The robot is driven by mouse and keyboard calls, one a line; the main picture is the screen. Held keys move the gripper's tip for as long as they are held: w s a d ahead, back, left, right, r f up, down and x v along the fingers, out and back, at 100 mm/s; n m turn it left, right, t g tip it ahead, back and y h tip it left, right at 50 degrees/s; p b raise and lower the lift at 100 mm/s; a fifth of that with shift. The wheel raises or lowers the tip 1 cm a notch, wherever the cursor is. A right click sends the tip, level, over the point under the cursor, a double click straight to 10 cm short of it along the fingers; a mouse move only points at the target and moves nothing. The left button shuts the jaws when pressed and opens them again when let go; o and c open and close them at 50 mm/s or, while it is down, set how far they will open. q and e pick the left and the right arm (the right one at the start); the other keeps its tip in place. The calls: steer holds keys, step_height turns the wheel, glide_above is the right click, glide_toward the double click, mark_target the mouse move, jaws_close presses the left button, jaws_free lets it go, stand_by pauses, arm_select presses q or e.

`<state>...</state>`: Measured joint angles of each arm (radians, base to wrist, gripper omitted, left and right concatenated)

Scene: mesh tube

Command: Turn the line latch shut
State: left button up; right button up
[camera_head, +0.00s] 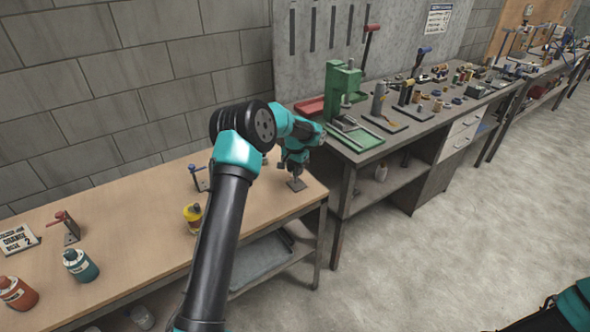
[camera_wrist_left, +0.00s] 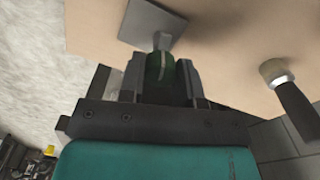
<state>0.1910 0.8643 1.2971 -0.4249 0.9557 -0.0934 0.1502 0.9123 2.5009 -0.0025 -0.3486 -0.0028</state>
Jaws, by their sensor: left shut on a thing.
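A small latch with a square grey base plate (camera_head: 297,184) stands near the right end of the wooden bench. In the left wrist view, its plate (camera_wrist_left: 152,27) is at the top, with a short metal stem and a green handle (camera_wrist_left: 160,67). My left gripper (camera_head: 294,166) is over this latch. In the left wrist view my left gripper (camera_wrist_left: 160,80) is shut on the green handle, one finger on each side. The handle's lower end is hidden between the fingers. My right arm shows only at the bottom right corner, with dark parts of its gripper (camera_head: 540,318) cut off by the frame.
A blue-handled latch (camera_head: 197,176), a red-handled latch (camera_head: 69,226), a yellow bottle (camera_head: 193,216), a green bottle (camera_head: 80,265), a red bottle (camera_head: 16,293) and a sign (camera_head: 17,239) stand on the bench. A grey workbench with a green press (camera_head: 341,85) adjoins at right.

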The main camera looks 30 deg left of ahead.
arm_select(q)
steer(key=shift+m, duration=1.7)
steer(key=o, duration=0.9)
steer(key=shift+o, duration=0.2)
steer(key=shift+r, duration=0.15)
step_height(320, 180, up, 17)
